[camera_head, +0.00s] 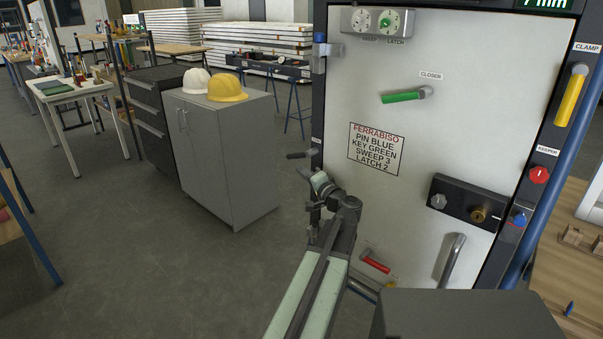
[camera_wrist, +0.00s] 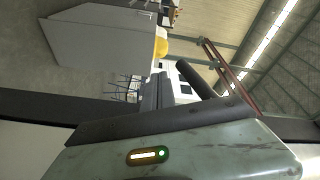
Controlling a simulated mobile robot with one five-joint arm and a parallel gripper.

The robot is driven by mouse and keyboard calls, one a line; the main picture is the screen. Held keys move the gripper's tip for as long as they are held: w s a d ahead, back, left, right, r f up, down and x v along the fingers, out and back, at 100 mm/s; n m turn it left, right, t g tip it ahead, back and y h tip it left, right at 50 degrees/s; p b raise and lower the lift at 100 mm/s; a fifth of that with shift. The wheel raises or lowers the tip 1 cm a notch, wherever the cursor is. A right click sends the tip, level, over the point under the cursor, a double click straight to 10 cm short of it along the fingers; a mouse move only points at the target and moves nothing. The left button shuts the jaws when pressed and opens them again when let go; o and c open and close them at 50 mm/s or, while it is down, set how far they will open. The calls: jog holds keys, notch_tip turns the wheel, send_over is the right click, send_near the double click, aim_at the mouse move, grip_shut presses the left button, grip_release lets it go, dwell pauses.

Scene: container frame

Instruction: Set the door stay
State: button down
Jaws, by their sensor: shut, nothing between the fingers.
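A grey-white door (camera_head: 450,110) stands in a dark frame. Low on it, a red lever (camera_head: 376,264) lies slanted beside my arm; the small label above it is too small to read, so I cannot tell whether this is the stay. My gripper (camera_head: 308,175) is shut and empty at the door's left edge, up and left of the red lever and apart from it. In the wrist view dark bars and a pale green body with a lit strip (camera_wrist: 148,155) fill the lower part; the red lever does not show there.
The door carries a green closer lever (camera_head: 403,96), sweep and latch dials (camera_head: 378,21), a lock plate (camera_head: 465,203) and a pull handle (camera_head: 452,262). A yellow clamp lever (camera_head: 570,96) and red keeper knob (camera_head: 539,175) sit right. A grey cabinet (camera_head: 225,160) stands left; floor before it is clear.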

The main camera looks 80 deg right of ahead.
jog(key=s+a+f+b, duration=0.1)
jog(key=s+a+f, duration=0.2)
jog(key=s+a, duration=0.4)
jog(key=shift+a, duration=0.5)
